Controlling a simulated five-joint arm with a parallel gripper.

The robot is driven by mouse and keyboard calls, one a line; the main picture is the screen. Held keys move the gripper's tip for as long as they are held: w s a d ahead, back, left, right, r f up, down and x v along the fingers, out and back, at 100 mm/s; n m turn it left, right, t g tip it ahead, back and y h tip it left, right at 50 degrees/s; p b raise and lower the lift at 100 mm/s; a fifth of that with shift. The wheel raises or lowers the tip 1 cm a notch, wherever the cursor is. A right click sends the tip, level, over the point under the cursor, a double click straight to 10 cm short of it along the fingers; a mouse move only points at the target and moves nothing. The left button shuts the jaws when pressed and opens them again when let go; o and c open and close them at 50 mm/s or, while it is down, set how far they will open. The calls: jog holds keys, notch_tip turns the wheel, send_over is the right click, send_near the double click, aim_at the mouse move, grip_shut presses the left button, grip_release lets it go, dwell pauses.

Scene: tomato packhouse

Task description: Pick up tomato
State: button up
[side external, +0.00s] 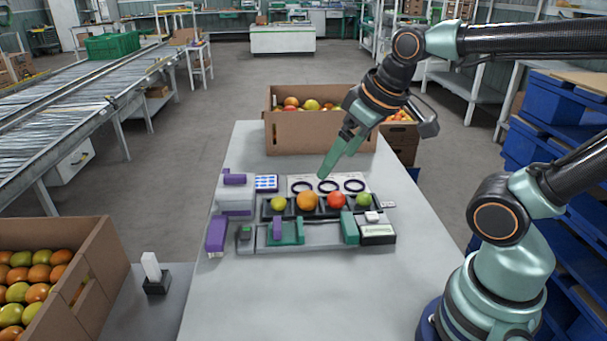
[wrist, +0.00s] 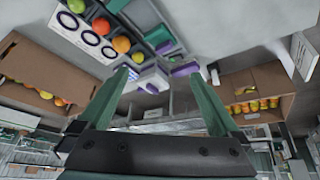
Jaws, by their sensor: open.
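Several tomatoes sit in a row in a dark holder (side external: 291,215) on the table: a yellow-green one (side external: 278,204) at the left, an orange one (side external: 306,201), a red one (side external: 336,200) and a green one (side external: 363,200) at the right. In the wrist view the red tomato (wrist: 101,26), orange tomato (wrist: 121,44) and yellow-green tomato (wrist: 138,58) show at upper left; the green one (wrist: 76,5) is cut by the top edge. My gripper (side external: 323,174) is above and behind the row, pointing down-left. In the wrist view its fingers (wrist: 161,78) are apart and empty.
A card with dark rings (side external: 300,182) lies behind the row. Grey, green and purple devices (side external: 285,232) stand in front and at left (side external: 236,200). A cardboard box of tomatoes (side external: 310,138) stands at the table's back. The front table (side external: 290,300) is clear.

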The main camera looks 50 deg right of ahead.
jog(key=w+d+n+g, duration=0.2)
jog(key=w+d+n, duration=0.2)
jog(key=n, duration=0.1)
jog(key=n+g, duration=0.3)
jog(key=n, duration=0.9)
send_over(337, 193)
jog(key=f, duration=1.7)
jog(key=shift+s+f, duration=0.2)
jog(key=shift+f, duration=0.05)
jog(key=shift+w+a+f, duration=0.1)
jog(key=shift+f, duration=1.4)
jog(key=shift+w+f, duration=0.1)
jog(key=shift+f, duration=1.35)
jog(key=c, duration=1)
